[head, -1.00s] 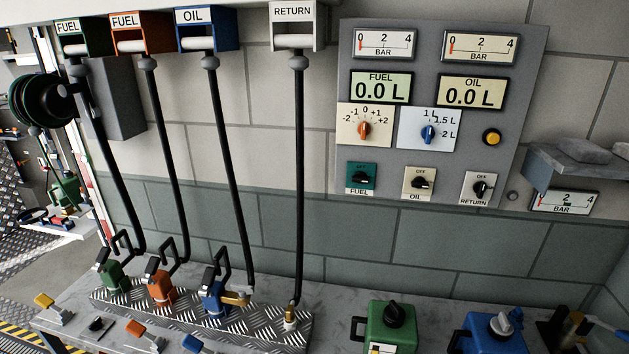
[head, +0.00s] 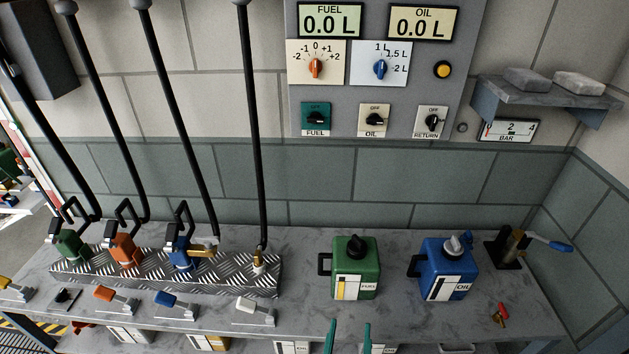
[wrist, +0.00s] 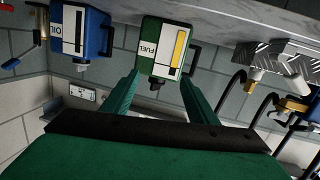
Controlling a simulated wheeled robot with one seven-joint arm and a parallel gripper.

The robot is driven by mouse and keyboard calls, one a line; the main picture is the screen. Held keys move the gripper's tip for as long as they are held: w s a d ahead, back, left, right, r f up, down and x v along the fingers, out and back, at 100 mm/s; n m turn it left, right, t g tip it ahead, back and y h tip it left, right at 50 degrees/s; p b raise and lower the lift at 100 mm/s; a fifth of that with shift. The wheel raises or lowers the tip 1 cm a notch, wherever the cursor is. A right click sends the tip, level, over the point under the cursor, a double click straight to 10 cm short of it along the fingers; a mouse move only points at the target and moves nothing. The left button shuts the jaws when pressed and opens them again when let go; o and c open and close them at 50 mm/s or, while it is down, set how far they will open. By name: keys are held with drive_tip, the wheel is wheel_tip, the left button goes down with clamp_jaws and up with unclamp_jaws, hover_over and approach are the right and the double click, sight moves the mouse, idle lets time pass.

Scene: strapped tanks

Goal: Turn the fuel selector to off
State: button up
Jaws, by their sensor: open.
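The fuel selector (head: 316,117) is a black knob on a green plate marked FUEL, at the lower left of the grey wall panel in the head view. Its knob lies roughly sideways, and the small OFF mark is above it. My gripper (head: 347,336) shows as two green fingertips at the bottom edge of the head view, well below the panel and in front of the green fuel can (head: 356,268). In the wrist view my gripper (wrist: 160,80) is open and empty, with the fuel can (wrist: 163,48) beyond the fingers. The wrist view does not show the selector.
The oil selector (head: 374,121) and return selector (head: 432,121) sit right of the fuel one. A blue oil can (head: 448,268) and a hand pump (head: 512,248) stand on the bench (head: 310,312). Hoses hang at left; a shelf (head: 548,98) juts out at right.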

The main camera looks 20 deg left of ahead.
drive_tip(key=w+a+r, duration=0.3)
drive_tip(key=w+r, duration=0.3)
drive_tip(key=w, duration=0.2)
drive_tip(key=n+t+y, duration=0.1)
drive_tip(key=y, duration=0.2)
approach(315, 120)
drive_tip(key=x, duration=0.8)
drive_tip(key=shift+c, duration=0.3)
drive_tip(key=c, duration=1)
